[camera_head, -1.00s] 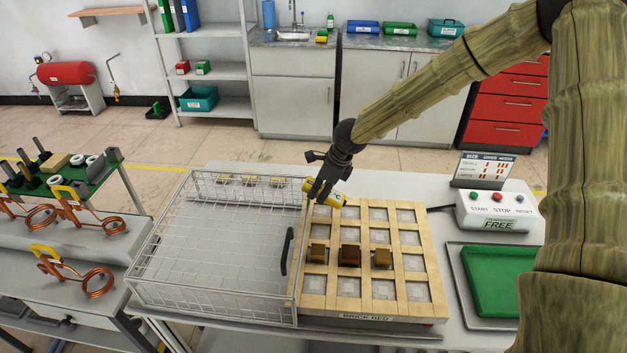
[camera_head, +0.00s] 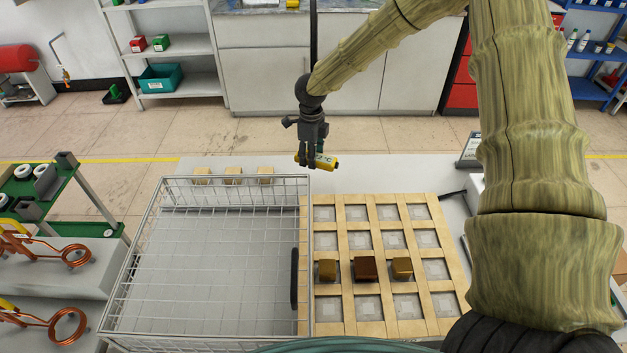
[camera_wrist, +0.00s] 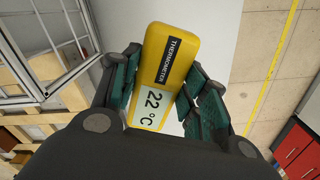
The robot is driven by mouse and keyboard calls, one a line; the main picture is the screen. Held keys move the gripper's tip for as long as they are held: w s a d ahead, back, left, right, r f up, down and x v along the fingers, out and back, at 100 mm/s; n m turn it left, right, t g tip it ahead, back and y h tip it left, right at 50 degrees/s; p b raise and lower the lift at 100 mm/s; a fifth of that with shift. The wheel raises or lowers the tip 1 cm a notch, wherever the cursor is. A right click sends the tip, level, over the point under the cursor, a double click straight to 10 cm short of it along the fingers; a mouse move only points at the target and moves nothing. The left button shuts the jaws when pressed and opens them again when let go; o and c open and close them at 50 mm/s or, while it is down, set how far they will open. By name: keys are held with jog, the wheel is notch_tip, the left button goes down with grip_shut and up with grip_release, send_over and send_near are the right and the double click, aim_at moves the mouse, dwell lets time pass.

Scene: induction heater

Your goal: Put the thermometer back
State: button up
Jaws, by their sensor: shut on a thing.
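The yellow thermometer (camera_head: 318,161) is in my gripper (camera_head: 313,152), above the far part of the white table (camera_head: 400,172), behind the wire cage and the brick bed. In the wrist view the thermometer (camera_wrist: 164,75) lies between both finger pads of my gripper (camera_wrist: 168,92).
A wire cage (camera_head: 160,250) stands at left. The wooden brick bed (camera_head: 452,260) beside it holds three brown blocks, the middle one darker (camera_head: 365,269). Copper coils (camera_head: 65,327) are at far left.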

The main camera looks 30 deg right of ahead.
notch_tip(320, 180, down, 5)
jog(key=shift+f+p, duration=0.1)
jog(key=shift+p, duration=0.65)
jog(key=shift+f+p, duration=0.65)
jog(key=shift+f, duration=1.5)
jog(key=shift+f, duration=0.15)
jog(key=o, duration=1.1)
jog(key=shift+r, duration=0.3)
notch_tip(320, 180, up, 12)
jog(key=b, duration=0.3)
jog(key=shift+f, duration=0.15)
